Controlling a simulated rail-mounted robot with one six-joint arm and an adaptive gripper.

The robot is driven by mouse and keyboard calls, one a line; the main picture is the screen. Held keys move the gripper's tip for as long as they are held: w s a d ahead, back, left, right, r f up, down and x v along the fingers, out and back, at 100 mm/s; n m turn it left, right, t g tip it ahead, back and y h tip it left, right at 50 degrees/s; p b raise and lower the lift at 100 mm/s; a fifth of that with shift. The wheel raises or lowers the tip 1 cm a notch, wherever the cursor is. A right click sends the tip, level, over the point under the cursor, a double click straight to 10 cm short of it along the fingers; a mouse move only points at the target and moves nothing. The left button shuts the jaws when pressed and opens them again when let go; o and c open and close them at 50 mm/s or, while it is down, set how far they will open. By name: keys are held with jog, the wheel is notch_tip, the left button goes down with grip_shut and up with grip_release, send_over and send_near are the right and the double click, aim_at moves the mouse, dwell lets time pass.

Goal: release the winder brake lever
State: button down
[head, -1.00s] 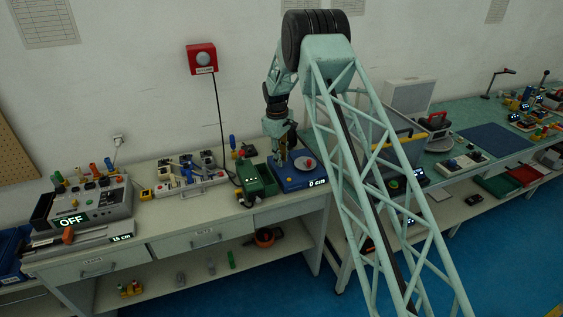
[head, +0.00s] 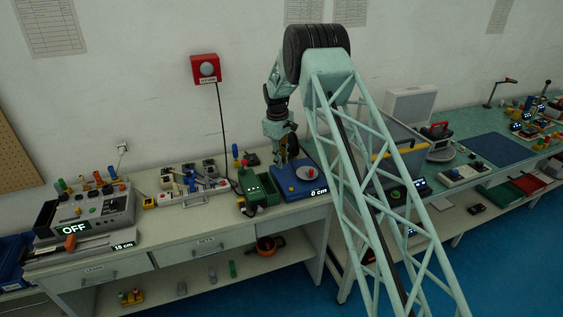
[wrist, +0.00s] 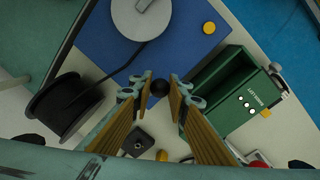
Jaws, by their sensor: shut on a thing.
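The winder is a blue box (head: 290,191) on the left bench, with a grey reel and a red knob on top and a display reading 0 cm. In the wrist view its blue top (wrist: 88,38) carries the grey disc (wrist: 140,18) and a yellow button (wrist: 209,28). My gripper (head: 288,160) is down at the winder's back left. In the wrist view my gripper (wrist: 156,88) has its two fingers on either side of a round black knob (wrist: 159,87), which looks like the brake lever's end. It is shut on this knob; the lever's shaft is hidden.
A green box (head: 262,189) stands close left of the winder. A black cable spool (wrist: 63,106) lies close by in the wrist view. A grey unit reading OFF (head: 95,213) stands further left. A red wall box (head: 206,68) hangs above.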

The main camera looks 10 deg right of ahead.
jog(key=c, duration=2.6)
grip_release()
jog(key=shift+w+a+r, duration=0.15)
jog(key=shift+w, duration=0.05)
jog(key=shift+o, duration=0.5)
jog(key=shift+s, duration=0.1)
jog(key=shift+r, duration=0.1)
notch_tip(320, 180, up, 12)
jog(key=shift+s+a+f, duration=0.2)
jog(key=shift+s+a, duration=0.15)
jog(key=shift+s, duration=0.1)
